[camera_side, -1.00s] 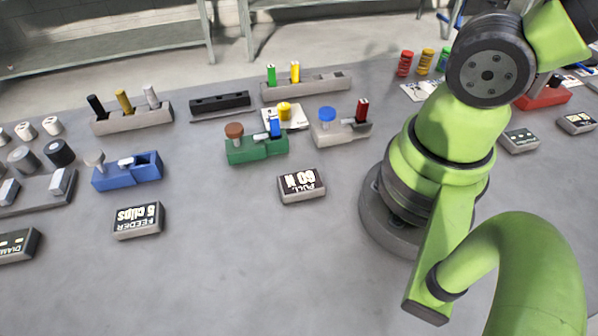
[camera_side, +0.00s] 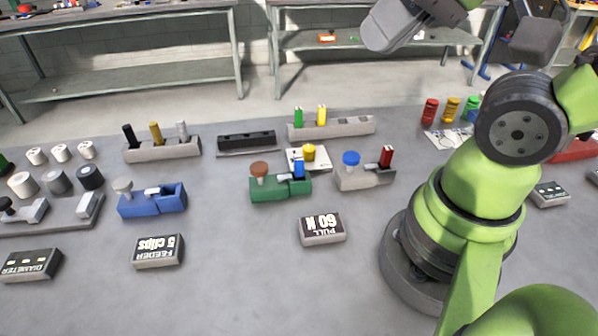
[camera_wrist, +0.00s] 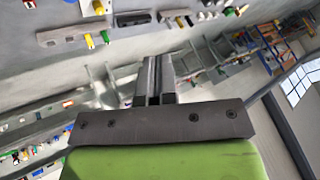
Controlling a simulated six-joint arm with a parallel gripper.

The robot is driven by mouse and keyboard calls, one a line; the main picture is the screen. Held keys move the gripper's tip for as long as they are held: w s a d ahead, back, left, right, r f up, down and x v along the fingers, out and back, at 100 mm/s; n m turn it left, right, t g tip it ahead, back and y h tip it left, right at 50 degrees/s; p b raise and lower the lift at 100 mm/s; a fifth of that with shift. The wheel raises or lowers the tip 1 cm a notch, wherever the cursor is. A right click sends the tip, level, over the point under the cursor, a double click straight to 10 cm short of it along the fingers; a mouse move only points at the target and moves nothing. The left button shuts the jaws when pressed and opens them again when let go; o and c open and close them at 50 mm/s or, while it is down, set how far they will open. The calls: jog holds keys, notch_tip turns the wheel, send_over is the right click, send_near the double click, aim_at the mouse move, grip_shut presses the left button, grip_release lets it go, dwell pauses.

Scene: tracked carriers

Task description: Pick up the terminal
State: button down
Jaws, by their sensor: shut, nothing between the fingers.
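I cannot tell for sure which piece is the terminal. Small upright coloured pieces stand in carriers in the side view: a green piece (camera_side: 298,117) and a yellow piece (camera_side: 321,115) in a long grey rack (camera_side: 352,127), a blue piece (camera_side: 299,169) in a green carrier (camera_side: 266,192), and a red piece (camera_side: 386,157) in a grey carrier (camera_side: 362,180). My gripper (camera_wrist: 154,62) is shut and empty in the wrist view, clear of all of them. The bench appears tilted at that view's top, with small coloured pieces (camera_wrist: 89,41).
A blue carrier (camera_side: 140,208), a grey rack with three posts (camera_side: 160,150) and a black rack (camera_side: 246,141) stand left. Labelled blocks, including "PULL 60 N" (camera_side: 322,230), lie in front. Red, yellow and green coils (camera_side: 430,111) stand back right. The front middle bench is bare.

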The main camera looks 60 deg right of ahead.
jog(key=c, duration=1)
grip_release()
jog(key=n+g+h, duration=0.2)
jog(key=n+g, duration=0.5)
jog(key=n, duration=0.5)
send_over(302, 179)
jog(key=f, duration=1.6)
jog(key=shift+w+d+f, duration=0.15)
jog(key=shift+w+f, duration=0.05)
jog(key=shift+f, duration=0.15)
jog(key=shift+n, duration=0.5)
notch_tip(302, 179, down, 5)
jog(key=shift+d+f, duration=0.1)
jog(key=shift+f, duration=0.05)
jog(key=shift+d+f, duration=0.15)
jog(key=shift+f, duration=2.7)
